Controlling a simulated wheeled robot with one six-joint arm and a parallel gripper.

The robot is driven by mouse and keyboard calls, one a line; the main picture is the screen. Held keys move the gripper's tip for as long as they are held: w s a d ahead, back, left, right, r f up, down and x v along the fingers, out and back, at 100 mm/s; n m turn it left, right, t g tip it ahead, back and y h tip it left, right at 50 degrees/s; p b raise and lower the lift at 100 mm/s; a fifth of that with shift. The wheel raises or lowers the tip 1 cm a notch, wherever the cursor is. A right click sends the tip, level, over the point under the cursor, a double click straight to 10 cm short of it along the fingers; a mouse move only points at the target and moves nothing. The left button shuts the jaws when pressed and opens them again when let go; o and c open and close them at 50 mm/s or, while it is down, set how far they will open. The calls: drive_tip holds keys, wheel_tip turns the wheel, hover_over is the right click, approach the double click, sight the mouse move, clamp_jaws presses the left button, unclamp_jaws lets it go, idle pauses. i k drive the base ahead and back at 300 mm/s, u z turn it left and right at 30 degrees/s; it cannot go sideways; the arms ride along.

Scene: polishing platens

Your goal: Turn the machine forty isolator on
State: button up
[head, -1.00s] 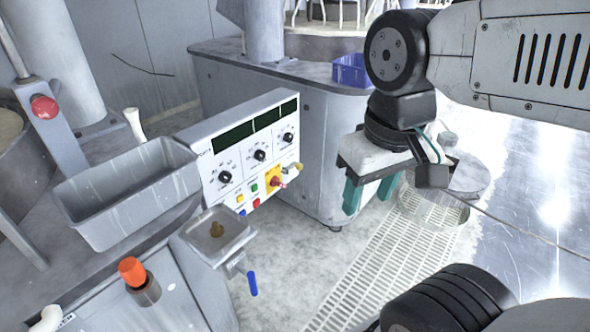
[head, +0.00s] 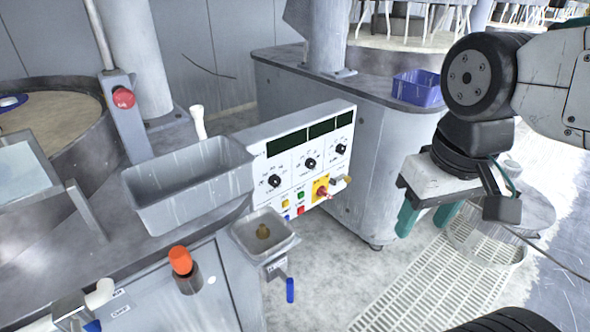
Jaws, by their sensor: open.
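The white control panel (head: 300,165) stands in the middle of the head view, with dark displays, black knobs and small coloured buttons. A red handle on a yellow plate, which looks like the isolator (head: 321,189), sits at the panel's lower right. A small tan and grey part beside it is too small to identify. No readable machine number shows. My gripper (head: 426,219) hangs to the right of the panel, pointing down, with its green fingers apart and empty. It is clear of the isolator.
A grey tray (head: 190,185) and a small metal dish (head: 265,236) stand in front of the panel's left side. A red stop button (head: 123,97) is on a post. A blue bin (head: 417,88) sits on the machine behind. Floor grating (head: 425,285) lies below my gripper.

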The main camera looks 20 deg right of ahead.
sight(322, 191)
drive_tip(key=k, duration=1.2)
drive_tip(key=z, duration=1.1)
drive_tip(key=i, duration=1.25)
drive_tip(key=u, duration=0.65)
drive_tip(key=i, duration=0.45)
drive_tip(key=u, duration=0.65)
